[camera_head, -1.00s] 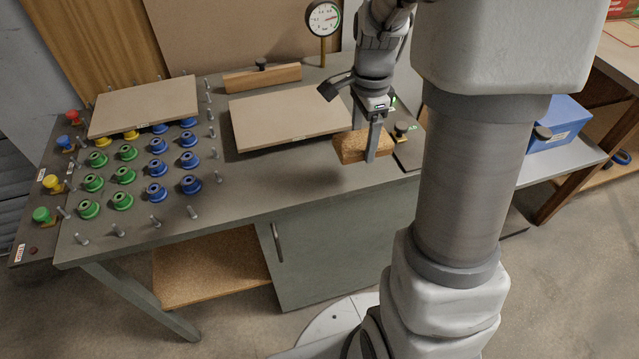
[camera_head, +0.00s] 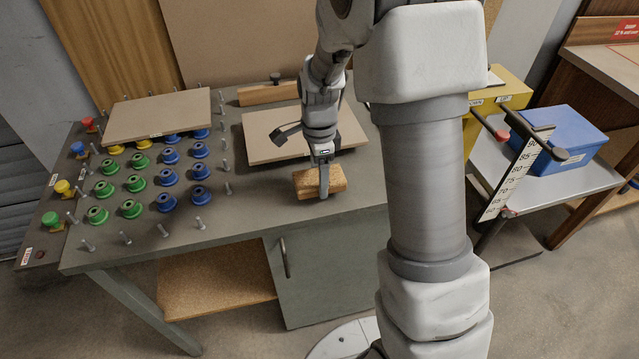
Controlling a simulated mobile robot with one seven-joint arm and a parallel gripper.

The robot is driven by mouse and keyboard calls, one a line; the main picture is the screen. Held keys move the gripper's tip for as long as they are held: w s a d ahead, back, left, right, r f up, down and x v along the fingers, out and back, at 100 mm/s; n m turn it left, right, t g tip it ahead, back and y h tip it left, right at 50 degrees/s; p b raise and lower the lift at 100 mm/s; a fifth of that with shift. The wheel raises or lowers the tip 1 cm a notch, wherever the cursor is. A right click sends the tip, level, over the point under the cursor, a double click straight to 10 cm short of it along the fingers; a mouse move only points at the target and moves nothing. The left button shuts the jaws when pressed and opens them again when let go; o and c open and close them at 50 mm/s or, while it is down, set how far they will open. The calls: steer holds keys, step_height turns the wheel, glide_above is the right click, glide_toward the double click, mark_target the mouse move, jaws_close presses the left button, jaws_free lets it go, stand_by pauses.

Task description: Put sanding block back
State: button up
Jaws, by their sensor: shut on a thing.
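The sanding block (camera_head: 308,184) is a tan, cork-like block near the front edge of the workbench, in the middle of the head view. My gripper (camera_head: 323,180) points down and is shut on it, with one finger showing across its front face. The other finger is hidden. I cannot tell whether the block touches the bench top or hangs just above it.
A flat board (camera_head: 270,138) lies behind the block. Another board (camera_head: 158,115) rests over rows of green and blue knobs (camera_head: 166,201) and upright pins at left. A blue box (camera_head: 570,142) stands on a side table at right, beside a marked scale (camera_head: 513,175). Bare bench lies left of the block.

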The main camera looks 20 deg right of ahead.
steer(key=shift+f, duration=1.25)
steer(key=shift+f, duration=0.2)
steer(key=o, duration=1.2)
